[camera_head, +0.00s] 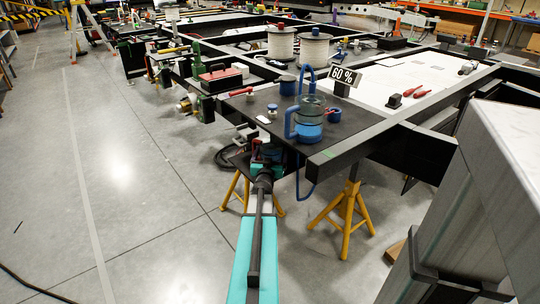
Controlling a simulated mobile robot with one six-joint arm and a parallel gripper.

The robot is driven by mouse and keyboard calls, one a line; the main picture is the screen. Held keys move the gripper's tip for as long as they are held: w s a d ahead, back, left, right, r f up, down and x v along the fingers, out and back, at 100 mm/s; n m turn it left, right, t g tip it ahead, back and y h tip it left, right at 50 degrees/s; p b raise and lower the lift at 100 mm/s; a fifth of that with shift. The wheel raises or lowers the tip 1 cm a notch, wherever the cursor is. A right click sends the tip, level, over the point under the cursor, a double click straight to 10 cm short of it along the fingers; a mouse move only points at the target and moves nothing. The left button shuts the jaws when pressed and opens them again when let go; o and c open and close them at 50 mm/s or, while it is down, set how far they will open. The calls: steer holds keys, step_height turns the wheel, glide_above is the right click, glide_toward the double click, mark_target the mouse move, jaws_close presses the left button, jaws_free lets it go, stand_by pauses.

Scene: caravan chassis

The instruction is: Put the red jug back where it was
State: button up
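I cannot make out a red jug in this view. A clear jug-like vessel (311,104) with a blue handle and blue base stands upright on the dark board (352,122) at the near end of the chassis. My gripper (266,153) is at the end of my teal arm, by the front edge of that board, left of and nearer than the vessel. Its fingers are small and dark against the clutter, so I cannot tell whether they are open or shut or hold anything.
White spools (314,49) stand behind. Black beams (385,125) and yellow stands (345,215) are at the near end. Floor (130,170) is clear at left.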

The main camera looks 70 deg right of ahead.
steer(key=shift+r, duration=0.2)
steer(key=shift+p+v, duration=0.6)
steer(key=shift+v, duration=3.95)
steer(key=shift+s+a+r+p, duration=0.1)
steer(key=shift+a+p, duration=0.2)
steer(key=shift+p, duration=0.1)
steer(key=shift+p+v, duration=0.9)
steer(key=shift+v, duration=0.3)
